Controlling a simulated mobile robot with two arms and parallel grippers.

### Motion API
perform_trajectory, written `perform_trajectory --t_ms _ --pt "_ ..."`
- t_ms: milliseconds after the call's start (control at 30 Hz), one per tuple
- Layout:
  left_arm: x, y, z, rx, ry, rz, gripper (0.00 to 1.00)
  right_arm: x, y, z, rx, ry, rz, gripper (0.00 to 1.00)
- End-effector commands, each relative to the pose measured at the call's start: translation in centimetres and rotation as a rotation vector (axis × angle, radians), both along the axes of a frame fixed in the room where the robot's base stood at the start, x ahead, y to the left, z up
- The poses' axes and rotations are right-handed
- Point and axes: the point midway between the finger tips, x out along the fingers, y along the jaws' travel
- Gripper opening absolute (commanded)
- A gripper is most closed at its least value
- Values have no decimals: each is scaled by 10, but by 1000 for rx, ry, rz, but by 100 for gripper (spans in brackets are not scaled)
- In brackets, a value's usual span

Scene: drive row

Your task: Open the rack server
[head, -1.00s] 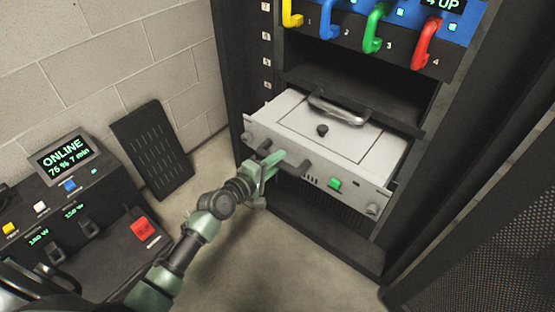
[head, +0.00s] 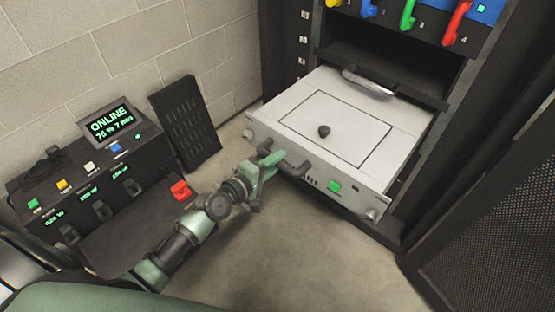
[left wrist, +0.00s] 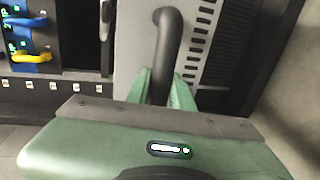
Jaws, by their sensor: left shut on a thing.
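The rack server (head: 300,112) is a light grey box slid well out of the black rack, its lid and black knob (head: 323,131) showing in the head view. Its front has two dark handles and a green button (head: 334,186). My left gripper (head: 268,168) is shut on the dark front handle; in the left wrist view the green fingers (left wrist: 163,88) sit on both sides of the black handle bar (left wrist: 169,45). The fingers hide part of the handle. My right gripper is not in view.
Blue, green and red handles (head: 408,14) hang above the server. A black console (head: 95,185) with an ONLINE screen stands at left, a dark slotted panel (head: 185,125) leans on the wall. A mesh door (head: 495,220) is at right. Floor in front is clear.

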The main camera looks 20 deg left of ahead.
Motion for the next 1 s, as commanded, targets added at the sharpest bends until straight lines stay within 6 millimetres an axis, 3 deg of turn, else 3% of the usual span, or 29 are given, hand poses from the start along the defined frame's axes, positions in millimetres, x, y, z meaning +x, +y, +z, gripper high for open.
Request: perform_trajectory --t_ms 333,367,400,433,767,933,1000 --pt "-1 0 -1 0 2 -1 0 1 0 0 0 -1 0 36" --pt "-1 0 -1 0 2 -1 28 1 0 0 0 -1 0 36" --pt "-1 0 -1 0 2 -1 39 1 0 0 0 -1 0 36" --pt "-1 0 -1 0 2 -1 44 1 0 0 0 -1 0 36" --pt "-2 1 0 0 1 0 44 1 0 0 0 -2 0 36" --pt "-21 7 4 1 4 -1 44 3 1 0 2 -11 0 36" --pt "-33 12 6 3 4 -1 44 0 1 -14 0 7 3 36"
